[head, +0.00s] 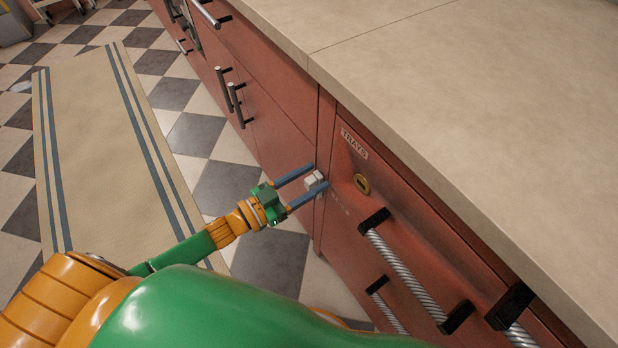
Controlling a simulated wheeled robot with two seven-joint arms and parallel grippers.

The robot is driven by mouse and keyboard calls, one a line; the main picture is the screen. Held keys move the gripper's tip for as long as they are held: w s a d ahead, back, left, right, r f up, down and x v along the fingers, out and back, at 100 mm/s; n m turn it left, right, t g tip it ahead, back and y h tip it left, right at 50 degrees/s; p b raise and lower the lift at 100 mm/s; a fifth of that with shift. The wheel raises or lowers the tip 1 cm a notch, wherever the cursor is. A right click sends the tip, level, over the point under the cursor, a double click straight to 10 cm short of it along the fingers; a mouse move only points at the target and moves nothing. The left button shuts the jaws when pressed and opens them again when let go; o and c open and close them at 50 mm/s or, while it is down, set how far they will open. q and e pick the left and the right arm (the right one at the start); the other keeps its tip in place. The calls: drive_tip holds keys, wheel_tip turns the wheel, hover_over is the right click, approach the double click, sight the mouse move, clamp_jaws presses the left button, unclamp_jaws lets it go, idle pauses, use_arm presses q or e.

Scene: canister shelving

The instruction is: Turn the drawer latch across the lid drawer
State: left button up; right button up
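The drawer latch is a small pale grey block (316,181) on the red cabinet front, near the vertical seam left of a drawer labelled TRAYS (355,143). My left gripper (320,176) reaches it from the left. Its two blue fingers are apart, one above and one below the block. I cannot tell whether they press on it. No label reading lid is legible; faint marks show below the latch. My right gripper is not in view.
A brass lock plate (362,184) and ridged bar handles (405,277) lie right of the latch. The beige countertop (460,70) overhangs the drawers. Black bar handles (237,105) stick out farther along. A striped runner (110,160) lies on the checkered floor.

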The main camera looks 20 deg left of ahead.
use_arm(q)
clamp_jaws()
idle(1.3)
